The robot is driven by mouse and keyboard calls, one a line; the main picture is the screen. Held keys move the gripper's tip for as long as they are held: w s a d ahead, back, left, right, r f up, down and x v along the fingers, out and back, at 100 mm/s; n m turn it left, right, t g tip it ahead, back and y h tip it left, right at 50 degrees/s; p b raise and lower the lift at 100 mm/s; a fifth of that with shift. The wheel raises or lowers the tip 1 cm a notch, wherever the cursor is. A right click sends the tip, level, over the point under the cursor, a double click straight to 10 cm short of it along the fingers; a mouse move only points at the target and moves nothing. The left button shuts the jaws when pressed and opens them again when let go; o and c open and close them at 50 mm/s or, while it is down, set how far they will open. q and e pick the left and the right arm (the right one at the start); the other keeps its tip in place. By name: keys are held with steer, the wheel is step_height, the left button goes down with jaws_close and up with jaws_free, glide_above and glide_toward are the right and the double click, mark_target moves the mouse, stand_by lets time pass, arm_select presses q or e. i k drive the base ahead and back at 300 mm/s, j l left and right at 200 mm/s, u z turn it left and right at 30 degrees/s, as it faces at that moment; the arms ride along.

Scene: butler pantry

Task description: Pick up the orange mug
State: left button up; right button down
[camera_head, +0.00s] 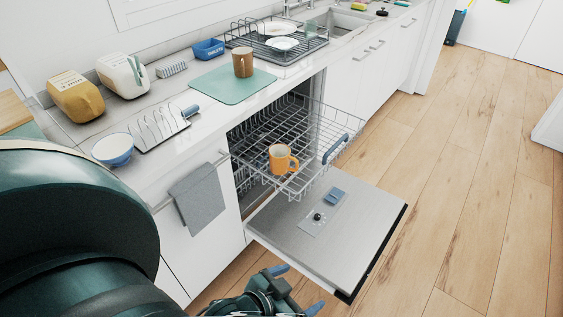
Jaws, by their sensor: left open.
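The orange mug (281,160) stands upright in the pulled-out wire rack (315,140) of the open dishwasher. Its handle points to the right. My left gripper (296,289) is at the bottom of the view, open and empty, with blue fingertips. In the picture it is below the mug, near the lower edge of the dishwasher door (355,235), and well apart from the mug. My right gripper is not in view.
The lowered door lies in front of the rack. On the counter are a brown mug (243,64) on a green mat (226,88), a toast-rack-like holder (160,128), a bowl (114,150) and a dish rack (300,51). A grey towel (197,199) hangs left. The wooden floor (460,150) at right is clear.

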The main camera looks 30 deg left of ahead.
mark_target(284, 162)
steer(key=i+l+u, duration=0.35)
steer(key=i+l, duration=0.4)
